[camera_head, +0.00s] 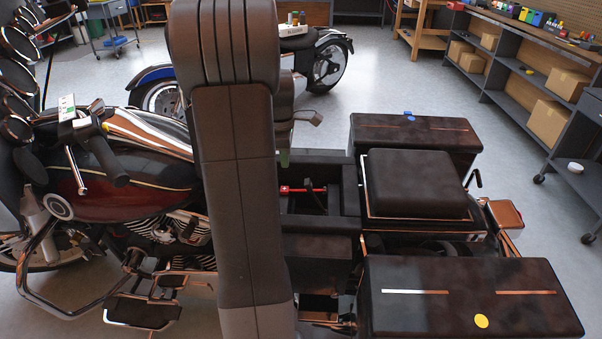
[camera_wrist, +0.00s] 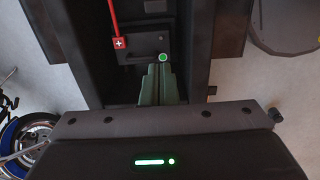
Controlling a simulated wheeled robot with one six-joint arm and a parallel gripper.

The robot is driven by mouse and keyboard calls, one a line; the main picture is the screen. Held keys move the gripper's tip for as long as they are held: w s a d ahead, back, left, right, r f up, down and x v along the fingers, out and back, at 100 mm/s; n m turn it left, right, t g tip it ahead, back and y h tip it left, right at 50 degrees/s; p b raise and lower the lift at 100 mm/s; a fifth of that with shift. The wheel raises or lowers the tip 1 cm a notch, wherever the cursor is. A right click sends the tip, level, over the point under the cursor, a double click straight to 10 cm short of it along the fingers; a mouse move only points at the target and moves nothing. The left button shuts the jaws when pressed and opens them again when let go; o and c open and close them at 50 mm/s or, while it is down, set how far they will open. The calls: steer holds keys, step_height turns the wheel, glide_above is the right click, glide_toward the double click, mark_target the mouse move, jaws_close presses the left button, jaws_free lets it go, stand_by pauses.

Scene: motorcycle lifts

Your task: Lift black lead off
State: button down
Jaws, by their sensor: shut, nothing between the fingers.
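The open bay (camera_head: 322,230) in the motorcycle's frame shows right of my arm. A red lead (camera_head: 298,189) lies in it, with a dark upright piece beside it that may be the black lead. In the wrist view the red lead (camera_wrist: 114,18) runs down to a red plus-marked clamp (camera_wrist: 120,43) on the black battery (camera_wrist: 146,50). I cannot clearly make out the black lead against the dark battery. My gripper (camera_wrist: 160,70) is shut and empty, its greenish fingers pointing at the battery just below a round green dot (camera_wrist: 163,57). Contact cannot be told.
A dark seat (camera_head: 415,180) and saddlebags, one near (camera_head: 470,300) and one far (camera_head: 415,130), stand right of the bay. The red tank (camera_head: 120,185) lies left. Bay walls enclose the gripper on both sides. Another motorcycle (camera_head: 325,62) and shelving (camera_head: 520,85) stand behind.

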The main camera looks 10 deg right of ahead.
step_height(320, 180, down, 10)
steer(key=b, duration=0.2)
steer(key=d, duration=0.1)
steer(key=d+r, duration=0.1)
steer(key=d, duration=0.2)
steer(key=shift+s+d+r, duration=0.1)
steer(key=shift+s+r, duration=0.05)
steer(key=shift+r, duration=0.25)
